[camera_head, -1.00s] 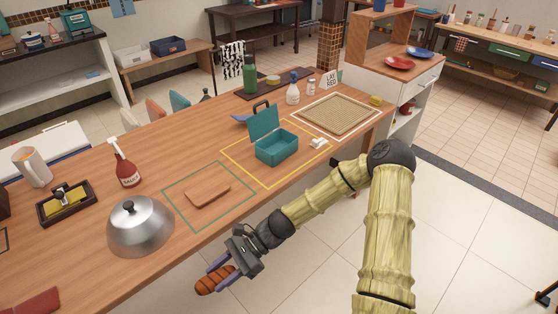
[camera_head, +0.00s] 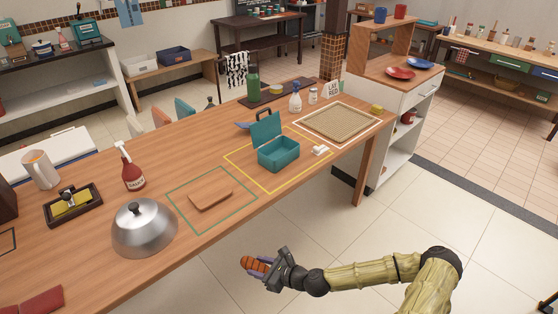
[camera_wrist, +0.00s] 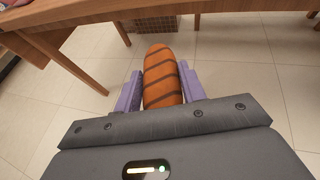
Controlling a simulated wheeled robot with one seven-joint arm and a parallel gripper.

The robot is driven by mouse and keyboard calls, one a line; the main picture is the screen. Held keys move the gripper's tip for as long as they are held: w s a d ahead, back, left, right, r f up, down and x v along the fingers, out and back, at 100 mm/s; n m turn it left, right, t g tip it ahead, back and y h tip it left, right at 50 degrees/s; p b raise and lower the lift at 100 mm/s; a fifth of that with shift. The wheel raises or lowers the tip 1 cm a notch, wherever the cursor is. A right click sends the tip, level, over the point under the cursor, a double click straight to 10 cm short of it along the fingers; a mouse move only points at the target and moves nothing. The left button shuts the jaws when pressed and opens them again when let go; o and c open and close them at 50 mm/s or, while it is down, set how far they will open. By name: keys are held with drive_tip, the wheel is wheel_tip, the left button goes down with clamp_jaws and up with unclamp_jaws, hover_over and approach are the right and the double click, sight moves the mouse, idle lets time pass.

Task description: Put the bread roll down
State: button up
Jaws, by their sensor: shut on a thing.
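The bread roll (camera_head: 252,263) is orange-brown with dark stripes. My gripper (camera_head: 262,266) is shut on it and holds it in the air in front of the table's near edge, over the floor. In the wrist view the roll (camera_wrist: 162,78) sits lengthwise between the two purple fingers. A brown board (camera_head: 211,195) lies inside a green outlined square (camera_head: 236,217) on the table, bare on top. A teal open lunch box (camera_head: 279,154) stands inside a yellow outline.
A silver dome (camera_head: 145,230) stands left of the green square on the wooden table (camera_head: 150,275). Behind it are a red sauce bottle (camera_head: 132,170) and a tray with a yellow item (camera_head: 72,205). A woven mat (camera_head: 340,122) lies at the right end.

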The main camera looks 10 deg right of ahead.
drive_tip(key=w+d+r+m+t+h, duration=0.2)
drive_tip(key=d+r+m+h, duration=0.1)
drive_tip(key=d+m+h, duration=0.2)
drive_tip(key=w+d+r+m+t+h, duration=0.2)
drive_tip(key=w+d+m+h, duration=0.1)
drive_tip(key=d+m+h, duration=0.2)
drive_tip(key=shift+d+r+t, duration=0.4)
drive_tip(key=shift+d, duration=0.2)
